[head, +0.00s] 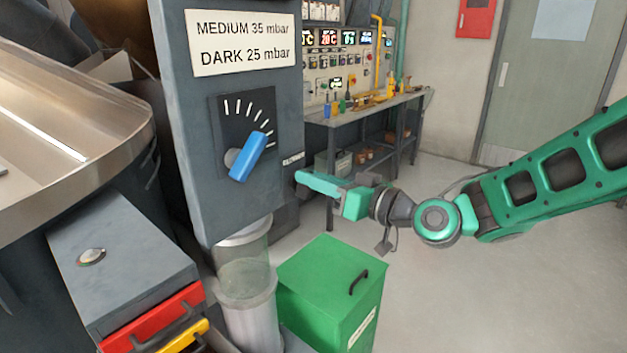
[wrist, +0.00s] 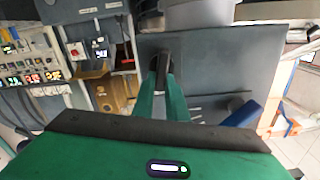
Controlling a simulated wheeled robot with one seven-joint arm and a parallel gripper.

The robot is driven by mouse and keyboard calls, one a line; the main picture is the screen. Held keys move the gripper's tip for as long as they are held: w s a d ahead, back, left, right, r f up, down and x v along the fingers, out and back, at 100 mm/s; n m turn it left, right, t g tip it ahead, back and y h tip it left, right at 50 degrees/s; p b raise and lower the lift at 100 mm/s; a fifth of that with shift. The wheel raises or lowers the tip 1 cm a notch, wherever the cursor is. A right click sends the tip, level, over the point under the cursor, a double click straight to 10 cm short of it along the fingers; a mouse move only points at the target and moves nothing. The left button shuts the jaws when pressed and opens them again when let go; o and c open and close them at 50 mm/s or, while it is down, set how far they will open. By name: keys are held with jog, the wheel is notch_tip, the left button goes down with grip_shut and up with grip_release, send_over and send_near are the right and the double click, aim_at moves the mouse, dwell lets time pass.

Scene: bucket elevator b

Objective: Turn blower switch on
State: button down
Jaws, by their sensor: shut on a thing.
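A blue lever (head: 247,157) on a dial sits on the column's front, left of my gripper; it also shows in the wrist view (wrist: 243,113). A green bin (head: 320,275) stands below my arm. A workbench (head: 365,105) is behind. Floor at right is clear.

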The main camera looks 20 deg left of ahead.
jog(key=shift+w+d+f+m, duration=0.2)
jog(key=shift+w+f+m, duration=0.15)
jog(key=shift+m, duration=2.2)
jog(key=shift+w+d+f+m, duration=0.2)
jog(key=shift+w+f+m, duration=0.15)
jog(key=shift+m, duration=2.25)
jog(key=shift+w+d+f+m, duration=0.2)
jog(key=shift+w+f+m, duration=0.15)
jog(key=shift+m, duration=2.2)
jog(key=c, duration=1.8)
grip_release()
jog(key=shift+o, duration=0.2)
jog(key=shift+s+a, duration=0.15)
jog(key=shift+s, duration=0.05)
